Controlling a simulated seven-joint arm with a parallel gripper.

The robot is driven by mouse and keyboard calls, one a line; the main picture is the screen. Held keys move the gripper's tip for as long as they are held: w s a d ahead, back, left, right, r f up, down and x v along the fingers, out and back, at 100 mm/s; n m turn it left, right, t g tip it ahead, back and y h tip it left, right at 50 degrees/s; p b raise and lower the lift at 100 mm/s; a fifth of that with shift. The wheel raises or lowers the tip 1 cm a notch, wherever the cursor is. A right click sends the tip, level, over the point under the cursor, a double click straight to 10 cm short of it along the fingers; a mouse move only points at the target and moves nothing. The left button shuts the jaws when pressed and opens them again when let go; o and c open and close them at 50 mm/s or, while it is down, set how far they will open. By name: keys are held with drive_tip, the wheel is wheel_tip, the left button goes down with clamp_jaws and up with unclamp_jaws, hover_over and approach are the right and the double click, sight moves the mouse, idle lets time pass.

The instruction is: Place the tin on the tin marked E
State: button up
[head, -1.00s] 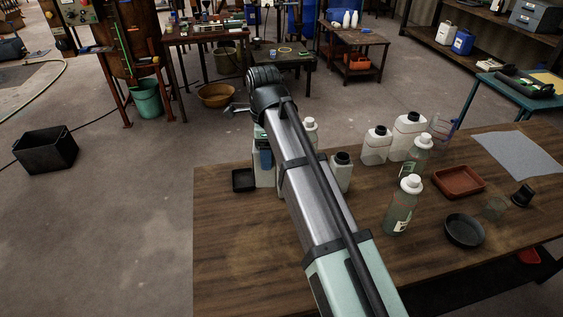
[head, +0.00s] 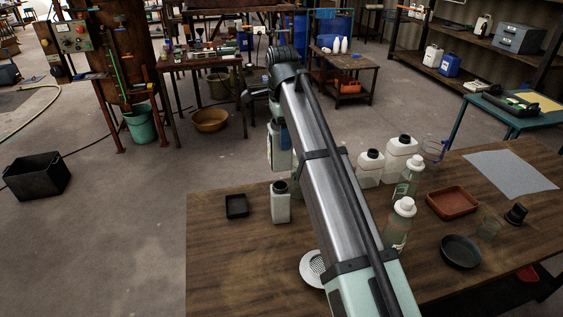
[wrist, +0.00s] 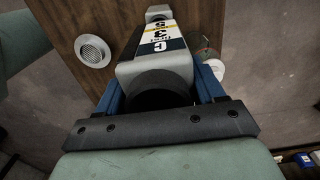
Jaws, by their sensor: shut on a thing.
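My gripper (wrist: 165,90) has blue fingers shut on a pale container with a dark round end (wrist: 160,85). Its label (wrist: 160,40) shows a C and digits and looks upside down in the wrist view. In the head view this held container (head: 281,155) hangs beyond the far edge of the table, partly behind my arm. A small white container with a black cap (head: 280,203) stands upright on the table below it. Larger white containers with black caps (head: 370,168) (head: 400,158) stand right of my arm. No letter E is readable, so I cannot tell which tin bears it.
On the wooden table (head: 225,270) are a small black tray (head: 237,206), a round strainer (head: 312,262), green bottles with white caps (head: 398,225) (head: 408,180), a brown tray (head: 452,203) and a black dish (head: 461,252). The left front of the table is clear.

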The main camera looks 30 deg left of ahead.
sight(282, 155)
drive_tip(key=shift+f, duration=3.55)
drive_tip(key=shift+f, duration=0.15)
drive_tip(key=o, duration=1.1)
drive_tip(key=shift+c, duration=0.2)
wheel_tip(282, 155, up, 12)
drive_tip(key=shift+r, duration=0.15)
